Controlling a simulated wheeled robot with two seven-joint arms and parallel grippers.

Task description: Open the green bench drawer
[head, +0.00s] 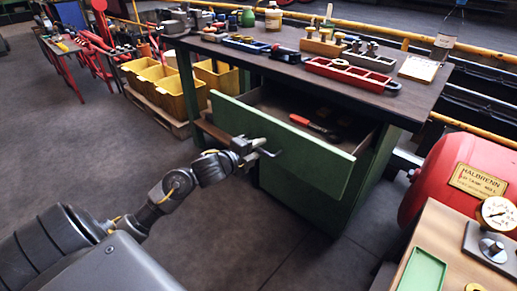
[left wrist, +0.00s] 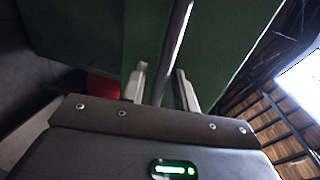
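The green bench drawer (head: 285,145) is pulled well out of the workbench, and its inside shows from above. A red-handled tool (head: 312,124) lies in it. A grey bar handle (head: 268,153) is on the drawer's green front. My left gripper (head: 255,150) is at this handle. In the left wrist view the metal handle bar (left wrist: 176,45) runs between the two fingers of my left gripper (left wrist: 162,88). Gaps show on both sides of the bar, so the fingers look open around it. My right gripper is not in view.
The workbench top (head: 275,60) carries a red tray (head: 352,74), wooden blocks and bottles. Yellow bins (head: 165,85) stand at the left on a pallet. A red tank (head: 455,175) and a small table with a gauge (head: 495,213) are at the right. The floor before the drawer is clear.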

